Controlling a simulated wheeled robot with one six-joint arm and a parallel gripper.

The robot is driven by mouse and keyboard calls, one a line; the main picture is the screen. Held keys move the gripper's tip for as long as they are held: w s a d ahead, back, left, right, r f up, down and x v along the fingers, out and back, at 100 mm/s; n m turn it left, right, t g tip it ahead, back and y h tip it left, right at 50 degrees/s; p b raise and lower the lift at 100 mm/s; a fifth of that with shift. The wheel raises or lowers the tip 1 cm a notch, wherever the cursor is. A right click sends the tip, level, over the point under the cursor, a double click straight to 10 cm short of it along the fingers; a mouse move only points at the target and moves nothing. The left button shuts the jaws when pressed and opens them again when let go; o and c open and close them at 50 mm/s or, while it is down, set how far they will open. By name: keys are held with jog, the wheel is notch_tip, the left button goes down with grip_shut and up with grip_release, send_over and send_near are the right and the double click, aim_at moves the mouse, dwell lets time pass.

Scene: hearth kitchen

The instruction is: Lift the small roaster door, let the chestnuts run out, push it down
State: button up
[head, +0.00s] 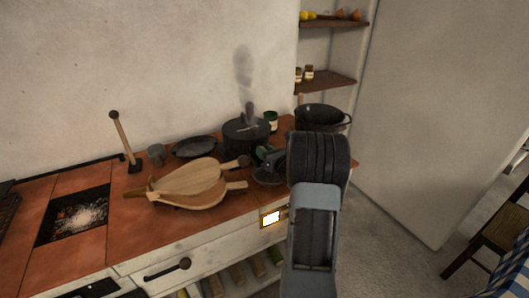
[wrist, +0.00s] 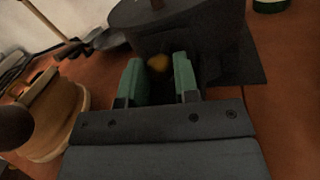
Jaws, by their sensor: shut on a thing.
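The dark roaster (head: 246,132) stands on the red-tiled counter, with a grey plume above it. In the wrist view the roaster (wrist: 195,30) fills the top middle, with a dark flat plate at its foot. My gripper (wrist: 159,75) points at its front, with a green fingertip on each side of a small brass-coloured knob (wrist: 158,63), shut on it. I take this for the knob of the small roaster door. The door's outline is too dark to make out, so I cannot tell how far it is raised. No chestnuts show. In the head view my gripper (head: 264,158) is partly hidden by my arm.
Wooden bellows (head: 190,184) lie left of my gripper. A dark pan (head: 196,147), a grey cup (head: 157,154) and a wooden-handled tool (head: 121,138) stand behind them. A black pot (head: 318,117) and green tin (head: 271,119) are near the roaster. Glowing embers (head: 76,216) lie far left.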

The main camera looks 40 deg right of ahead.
jog(key=shift+r, duration=0.1)
grip_shut()
notch_tip(320, 180, up, 4)
jog(key=p, duration=0.2)
jog(key=shift+r+p, duration=0.25)
jog(key=shift+p, duration=0.15)
jog(key=shift+f, duration=0.1)
jog(key=o, duration=1)
grip_release()
jog(key=s, duration=1.3)
jog(key=shift+s+d, duration=0.4)
